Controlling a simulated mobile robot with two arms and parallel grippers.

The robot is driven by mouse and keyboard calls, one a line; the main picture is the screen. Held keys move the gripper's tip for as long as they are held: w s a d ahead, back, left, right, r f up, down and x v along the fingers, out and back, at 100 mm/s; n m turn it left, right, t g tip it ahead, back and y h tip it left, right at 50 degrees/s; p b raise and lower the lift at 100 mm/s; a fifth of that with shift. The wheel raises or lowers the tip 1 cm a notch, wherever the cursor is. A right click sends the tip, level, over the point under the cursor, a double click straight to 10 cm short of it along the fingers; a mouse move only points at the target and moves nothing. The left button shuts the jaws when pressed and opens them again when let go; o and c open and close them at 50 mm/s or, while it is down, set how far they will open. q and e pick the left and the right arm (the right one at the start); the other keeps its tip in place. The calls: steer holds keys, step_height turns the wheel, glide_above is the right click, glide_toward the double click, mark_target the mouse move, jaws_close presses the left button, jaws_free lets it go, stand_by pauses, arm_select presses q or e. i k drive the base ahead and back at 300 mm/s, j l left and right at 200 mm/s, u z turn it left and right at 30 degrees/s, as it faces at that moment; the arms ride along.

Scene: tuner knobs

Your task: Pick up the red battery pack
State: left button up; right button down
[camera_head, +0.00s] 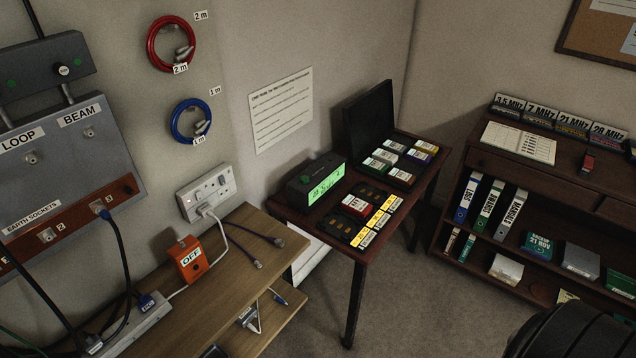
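A red block with a white label (354,205), which looks like the red battery pack, sits in a black tray with several slots (340,228) at the front of the dark table (302,226). The tray has yellow and white labels along its right side. Neither of my grippers is in view.
A clock-like box with a green display (326,184) stands behind the tray. An open black case (369,120) holds several labelled blocks. A wooden bench (222,290) with an orange OFF box (188,258) and cables is at the left. Carpet (405,300) lies clear between table and bookcase.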

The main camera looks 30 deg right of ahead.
mark_target(359, 208)
steer(key=k+l+z, duration=0.15)
steer(key=l+z, duration=0.25)
steer(key=k+l+z, duration=0.1)
steer(key=l+z, duration=0.25)
steer(key=j, duration=0.1)
